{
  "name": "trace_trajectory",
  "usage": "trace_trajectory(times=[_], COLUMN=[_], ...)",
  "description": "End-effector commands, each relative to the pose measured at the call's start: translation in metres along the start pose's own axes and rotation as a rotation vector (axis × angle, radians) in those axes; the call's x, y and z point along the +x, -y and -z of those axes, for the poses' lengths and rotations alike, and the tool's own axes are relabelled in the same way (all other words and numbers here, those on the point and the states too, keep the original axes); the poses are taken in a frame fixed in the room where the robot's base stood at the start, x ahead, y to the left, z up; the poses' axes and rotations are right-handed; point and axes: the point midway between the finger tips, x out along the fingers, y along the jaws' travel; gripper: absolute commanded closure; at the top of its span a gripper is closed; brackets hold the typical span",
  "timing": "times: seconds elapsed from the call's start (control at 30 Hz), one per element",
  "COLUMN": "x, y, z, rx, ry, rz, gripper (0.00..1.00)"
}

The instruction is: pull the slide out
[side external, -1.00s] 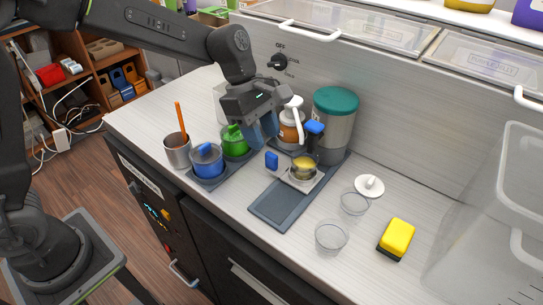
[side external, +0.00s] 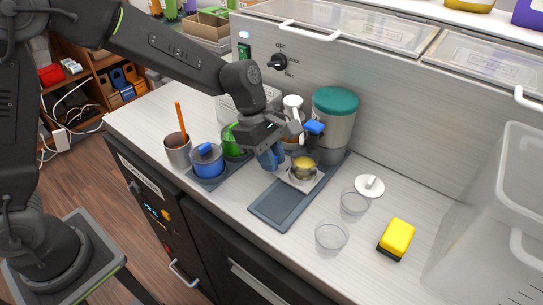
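The slide (side external: 293,185) is a small pale plate at the inner end of a dark grey rail base (side external: 275,206). A clear cup with yellowish contents (side external: 304,167) sits on it, beside the sealer's blue-topped lever (side external: 314,127). My gripper (side external: 271,158) is low at the slide's left side, where the slide's blue handle is. Its blue-grey fingers cover the handle, so I cannot tell whether they are touching or closed on it.
The front part of the rail is bare. Blue (side external: 207,161) and green (side external: 234,141) pots and a tin cup (side external: 178,150) stand to the left. Clear cups (side external: 331,237), a white lid (side external: 369,186) and a yellow sponge (side external: 398,235) lie to the right.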

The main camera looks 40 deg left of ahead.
Motion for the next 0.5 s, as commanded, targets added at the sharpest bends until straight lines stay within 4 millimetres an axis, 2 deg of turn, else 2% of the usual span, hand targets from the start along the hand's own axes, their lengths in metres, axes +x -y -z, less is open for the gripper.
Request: trace_trajectory(times=[0.03, 0.17, 0.5], x=[-0.0002, -0.0003, -0.0005], y=[0.0000, -0.0001, 0.0000], z=[0.0000, 0.0000, -0.0001], rx=[0.000, 0.000, 0.000], ry=[0.000, 0.000, 0.000], rz=[0.000, 0.000, -0.001], gripper=[0.88, 1.00, 1.00])
